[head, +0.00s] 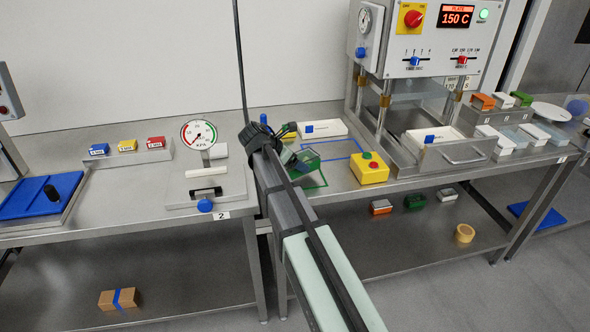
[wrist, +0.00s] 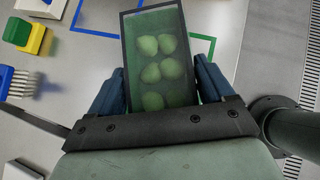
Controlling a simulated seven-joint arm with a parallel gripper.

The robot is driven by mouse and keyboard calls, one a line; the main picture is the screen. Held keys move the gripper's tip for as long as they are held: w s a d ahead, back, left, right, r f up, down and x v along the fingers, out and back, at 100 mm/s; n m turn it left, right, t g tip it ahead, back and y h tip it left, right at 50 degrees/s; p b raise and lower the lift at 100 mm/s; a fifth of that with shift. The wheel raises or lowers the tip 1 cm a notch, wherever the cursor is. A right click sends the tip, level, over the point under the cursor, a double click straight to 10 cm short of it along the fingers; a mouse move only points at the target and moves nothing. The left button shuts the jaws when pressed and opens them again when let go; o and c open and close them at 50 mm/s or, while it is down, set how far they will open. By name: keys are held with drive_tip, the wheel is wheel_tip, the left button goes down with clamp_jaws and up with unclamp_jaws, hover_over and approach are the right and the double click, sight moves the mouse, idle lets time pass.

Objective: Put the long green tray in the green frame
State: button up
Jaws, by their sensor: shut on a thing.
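The long green tray (wrist: 152,62) is a dark-rimmed green box with several pale rounded pieces showing through its top. In the wrist view it lies between the two blue fingers of my gripper (wrist: 157,85), which is shut on its sides. In the head view the tray (head: 307,161) is at the end of my arm, beside my gripper (head: 291,155), and looks raised above the bench. The green frame (head: 323,181) is an outline on the bench, partly hidden by my arm and the tray. One corner of the green frame (wrist: 213,40) shows right of the tray in the wrist view.
A blue frame (head: 360,147) lies behind the green one. A yellow box (head: 370,174) with red and green buttons stands to the right. A white tray (head: 325,129) with a blue tab is behind. A heated press (head: 420,75) stands at back right, a pressure gauge (head: 198,135) at left.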

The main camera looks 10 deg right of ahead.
drive_tip(key=shift+f, duration=1.6)
drive_tip(key=shift+f, duration=0.1)
drive_tip(key=o, duration=1.1)
drive_tip(key=v, duration=1.2)
drive_tip(key=shift+w, duration=0.1)
